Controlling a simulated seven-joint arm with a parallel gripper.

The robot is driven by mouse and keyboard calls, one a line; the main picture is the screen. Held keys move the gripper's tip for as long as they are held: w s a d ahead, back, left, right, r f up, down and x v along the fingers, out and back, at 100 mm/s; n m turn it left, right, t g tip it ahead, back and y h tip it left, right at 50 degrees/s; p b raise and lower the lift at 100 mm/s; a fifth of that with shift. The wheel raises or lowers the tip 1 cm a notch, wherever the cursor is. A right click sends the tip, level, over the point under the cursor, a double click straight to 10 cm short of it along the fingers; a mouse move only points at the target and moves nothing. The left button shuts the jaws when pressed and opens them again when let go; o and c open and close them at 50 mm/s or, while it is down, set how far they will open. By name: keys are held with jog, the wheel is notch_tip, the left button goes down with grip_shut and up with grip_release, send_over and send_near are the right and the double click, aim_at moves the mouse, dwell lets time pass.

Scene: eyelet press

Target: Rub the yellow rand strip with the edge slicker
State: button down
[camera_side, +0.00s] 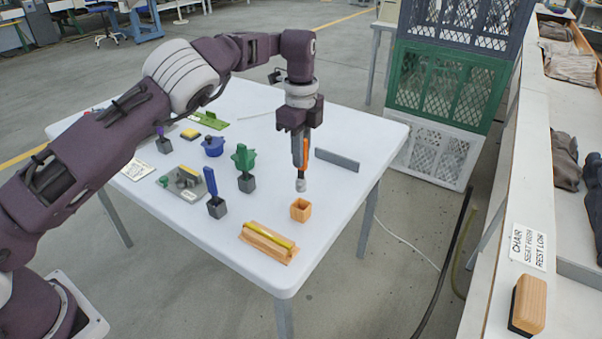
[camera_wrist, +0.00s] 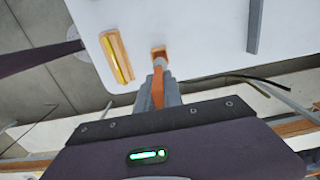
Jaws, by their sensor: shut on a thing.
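The yellow rand strip (camera_side: 270,235) lies along the top of a wooden block near the table's front edge. It also shows at the upper left of the wrist view (camera_wrist: 118,57). My gripper (camera_side: 301,152) points down and is shut on an orange-handled tool (camera_side: 303,168), which looks like the edge slicker. The fingers hide part of the handle.
A small open orange box (camera_side: 301,211) stands just below the tool tip in the side view. Left are a blue tool in a grey holder (camera_side: 217,206), a green one (camera_side: 246,182) and a grey fixture (camera_side: 183,184). A grey bar (camera_side: 337,160) stands behind right.

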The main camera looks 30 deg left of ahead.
jog(key=s+a+r, duration=0.2)
jog(key=s+a, duration=0.2)
jog(key=s, duration=0.8)
jog(key=shift+f, duration=3.6)
notch_tip(320, 180, up, 8)
jog(key=shift+d, duration=0.25)
jog(key=shift+f, duration=0.25)
